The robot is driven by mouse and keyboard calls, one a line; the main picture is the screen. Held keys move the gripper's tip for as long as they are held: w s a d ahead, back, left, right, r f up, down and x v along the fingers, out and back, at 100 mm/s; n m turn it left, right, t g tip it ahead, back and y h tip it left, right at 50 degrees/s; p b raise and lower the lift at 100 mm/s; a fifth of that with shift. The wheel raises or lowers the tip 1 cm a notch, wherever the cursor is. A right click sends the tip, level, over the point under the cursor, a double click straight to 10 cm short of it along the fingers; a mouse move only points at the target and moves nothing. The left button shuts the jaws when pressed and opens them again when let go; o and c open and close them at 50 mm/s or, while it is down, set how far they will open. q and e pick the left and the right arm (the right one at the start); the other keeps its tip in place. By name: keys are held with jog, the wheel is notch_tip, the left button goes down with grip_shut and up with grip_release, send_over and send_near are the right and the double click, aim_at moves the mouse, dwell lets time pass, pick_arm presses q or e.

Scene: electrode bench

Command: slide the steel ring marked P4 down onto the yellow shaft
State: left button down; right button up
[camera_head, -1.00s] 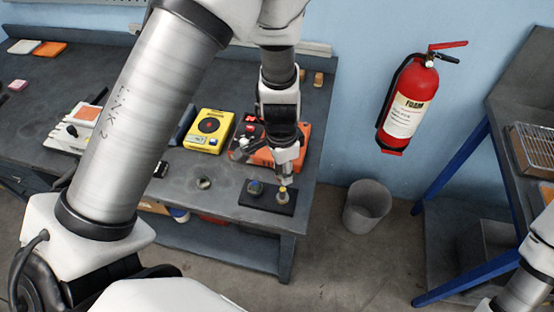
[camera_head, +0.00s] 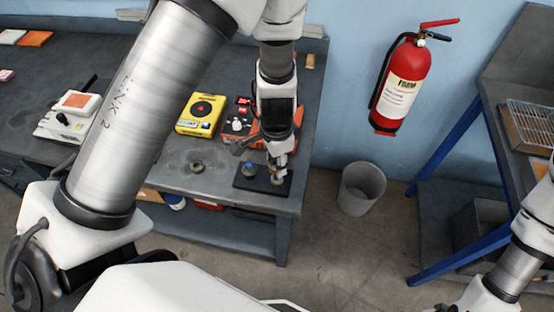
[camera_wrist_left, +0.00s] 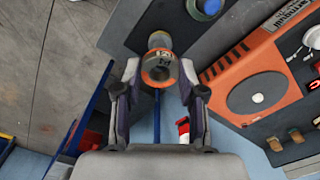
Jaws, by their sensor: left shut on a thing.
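My left gripper (camera_head: 277,164) points down over the dark base plate (camera_head: 240,184) at the bench's front right corner. The fingers hide most of the shaft in the head view. I cannot tell how far the ring is around it. A blue-topped part (camera_head: 250,169) stands beside it on the plate. My right gripper is out of view.
An orange device (camera_head: 241,128) and a yellow device (camera_head: 202,113) stand behind the plate. A small round part (camera_head: 198,167) lies left of it. A grey bin (camera_head: 361,188) stands on the floor to the right, below the red extinguisher (camera_head: 402,85).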

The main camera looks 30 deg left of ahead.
pick_arm(q)
jog(key=shift+f, duration=0.15)
dwell(0.3)
jog(key=shift+w+f, duration=0.1)
jog(key=shift+f+b, duration=0.15)
jog(key=shift+b, duration=0.25)
